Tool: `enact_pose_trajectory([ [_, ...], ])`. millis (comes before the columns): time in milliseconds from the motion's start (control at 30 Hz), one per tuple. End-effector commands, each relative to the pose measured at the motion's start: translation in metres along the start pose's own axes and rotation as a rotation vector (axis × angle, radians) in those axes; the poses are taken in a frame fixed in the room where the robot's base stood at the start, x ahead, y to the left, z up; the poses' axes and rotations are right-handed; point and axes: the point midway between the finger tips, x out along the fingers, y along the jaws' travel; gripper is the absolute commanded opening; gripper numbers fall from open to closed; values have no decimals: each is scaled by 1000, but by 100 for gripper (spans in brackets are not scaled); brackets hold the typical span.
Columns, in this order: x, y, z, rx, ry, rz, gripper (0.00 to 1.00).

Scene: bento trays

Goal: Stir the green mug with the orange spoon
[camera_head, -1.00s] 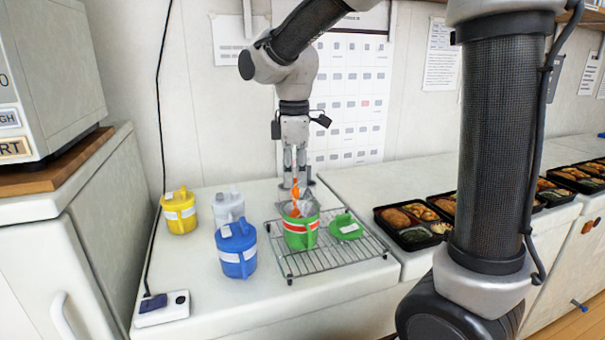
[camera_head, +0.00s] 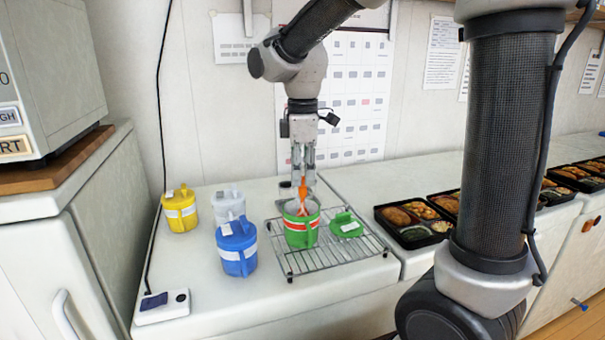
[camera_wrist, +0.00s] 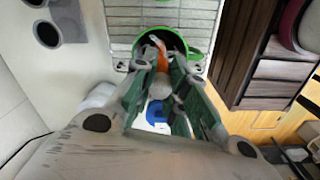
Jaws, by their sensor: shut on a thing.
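The green mug (camera_head: 300,229) with a red-and-white band stands upright on a wire rack, its top open. My gripper (camera_head: 303,178) points down just above the mug and is shut on the orange spoon (camera_head: 303,188). The spoon's lower end reaches into the mug's opening. In the wrist view the orange spoon (camera_wrist: 162,60) runs from between my fingers into the green mug (camera_wrist: 172,36). The spoon's tip and the mug's contents are hard to make out. A green lid (camera_head: 346,225) lies on the rack right of the mug.
The wire rack (camera_head: 330,258) sits on the white counter. A blue mug (camera_head: 237,250), a white mug (camera_head: 229,204) and a yellow mug (camera_head: 180,212), all lidded, stand to the left. Bento trays (camera_head: 410,238) lie to the right. A small white socket box (camera_head: 162,308) is at the front left.

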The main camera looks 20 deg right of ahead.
Motion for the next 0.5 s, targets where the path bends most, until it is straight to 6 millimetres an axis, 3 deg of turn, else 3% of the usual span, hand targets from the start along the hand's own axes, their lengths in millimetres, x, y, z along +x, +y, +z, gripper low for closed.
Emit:
enact_pose_trajectory([
  [500, -7, 0, -5, 1, 2, 3, 0],
])
